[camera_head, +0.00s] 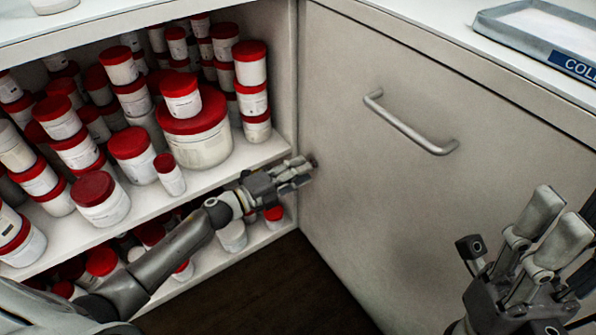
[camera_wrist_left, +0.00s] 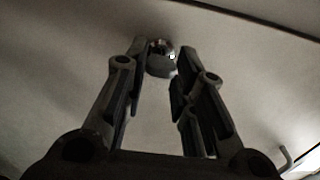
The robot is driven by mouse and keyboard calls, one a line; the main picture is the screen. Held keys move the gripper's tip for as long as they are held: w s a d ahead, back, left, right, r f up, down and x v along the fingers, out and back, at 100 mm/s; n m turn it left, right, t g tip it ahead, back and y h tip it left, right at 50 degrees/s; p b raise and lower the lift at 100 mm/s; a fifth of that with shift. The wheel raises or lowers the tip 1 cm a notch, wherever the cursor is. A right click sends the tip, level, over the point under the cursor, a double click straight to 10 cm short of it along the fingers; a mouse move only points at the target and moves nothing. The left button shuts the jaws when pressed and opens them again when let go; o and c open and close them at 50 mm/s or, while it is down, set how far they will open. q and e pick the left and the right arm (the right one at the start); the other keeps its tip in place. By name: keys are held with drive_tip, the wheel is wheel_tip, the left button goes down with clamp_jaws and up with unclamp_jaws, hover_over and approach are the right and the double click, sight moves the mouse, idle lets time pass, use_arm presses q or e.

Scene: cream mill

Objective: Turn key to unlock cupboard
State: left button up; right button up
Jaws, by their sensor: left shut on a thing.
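The key (camera_wrist_left: 160,66) sits in its lock on a flat pale panel in the left wrist view. It is a small, rounded metal piece. My left gripper (camera_wrist_left: 162,55) is shut on the key, with one finger on each side. In the head view my left gripper (camera_head: 300,172) reaches the left edge of the grey cupboard door (camera_head: 390,190). The key is mostly hidden there by the fingers. The door is closed and has a bar handle (camera_head: 410,123). My right gripper (camera_head: 553,222) is open and empty in front of the door at the lower right.
An open shelf unit (camera_head: 262,153) full of white jars with red lids, including a large jar (camera_head: 205,150), stands left of the door. My left arm crosses in front of its lower shelf. A labelled metal tray (camera_head: 540,42) lies on the countertop. Dark floor (camera_head: 265,295) is clear below.

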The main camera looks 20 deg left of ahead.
use_arm(q)
drive_tip(key=o, duration=1)
drive_tip(key=v, duration=1.2)
drive_tip(key=shift+s+a+f, duration=0.1)
